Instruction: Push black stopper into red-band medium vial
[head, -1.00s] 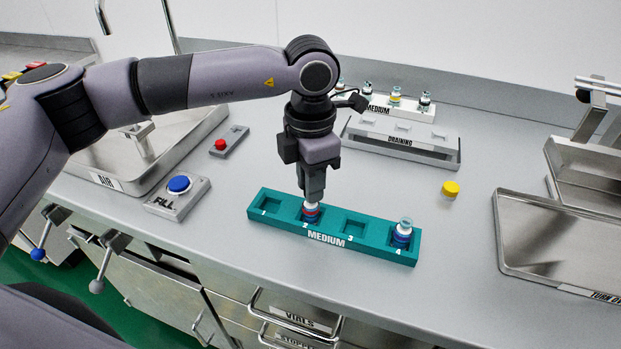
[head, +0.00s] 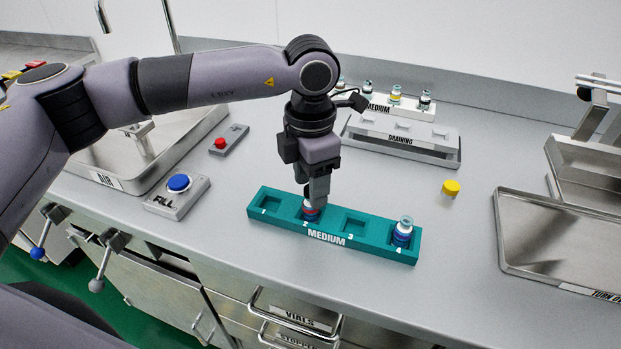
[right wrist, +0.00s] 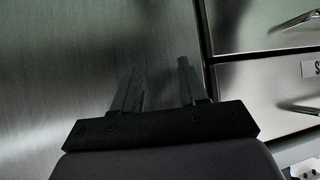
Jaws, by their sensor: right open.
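The red-band vial (head: 311,213) stands in slot 2 of the teal MEDIUM rack (head: 380,254). My left gripper (head: 317,204) points down with its fingertips at the top of this vial. The fingers cover the vial's mouth, so I cannot see the black stopper or how it sits. The fingers overlap in this view, so their gap does not show. My right gripper (right wrist: 158,80) shows in the right wrist view with its two fingers apart and nothing between them, in front of steel cabinet fronts.
A blue-band vial (head: 402,233) stands in slot 4; slots 1 and 3 are empty. The draining rack (head: 400,141) is behind, the FILL button (head: 179,184) left, a steel tray (head: 560,245) right.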

